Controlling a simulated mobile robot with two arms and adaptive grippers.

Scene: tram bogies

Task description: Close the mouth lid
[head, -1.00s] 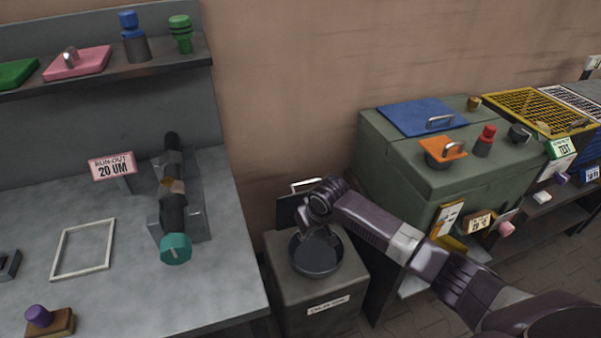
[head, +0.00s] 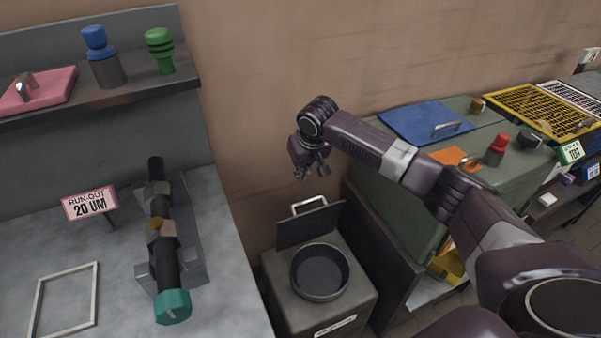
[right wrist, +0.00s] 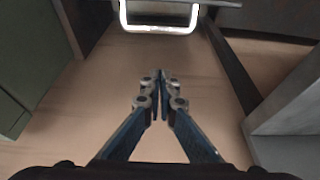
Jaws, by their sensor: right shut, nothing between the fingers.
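The mouth lid (head: 312,226) is a dark flat plate with a pale bar handle (head: 309,204). It stands raised at the back of a grey bin-like box (head: 360,297). The round dark mouth (head: 320,272) on the box top is uncovered, with nothing visible in it. My right gripper (head: 311,176) is shut and empty, in the air above the lid's handle and apart from it. In the right wrist view its fingertips (right wrist: 160,78) meet, and the bright handle (right wrist: 160,28) shows beyond them at the top. My left gripper is out of view.
A grey workbench (head: 130,300) with a dark shaft in a stand is left of the box. A green cabinet (head: 400,205) with a blue panel stands right, and a dark side panel (head: 385,245) is close to the box. The wall is behind.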

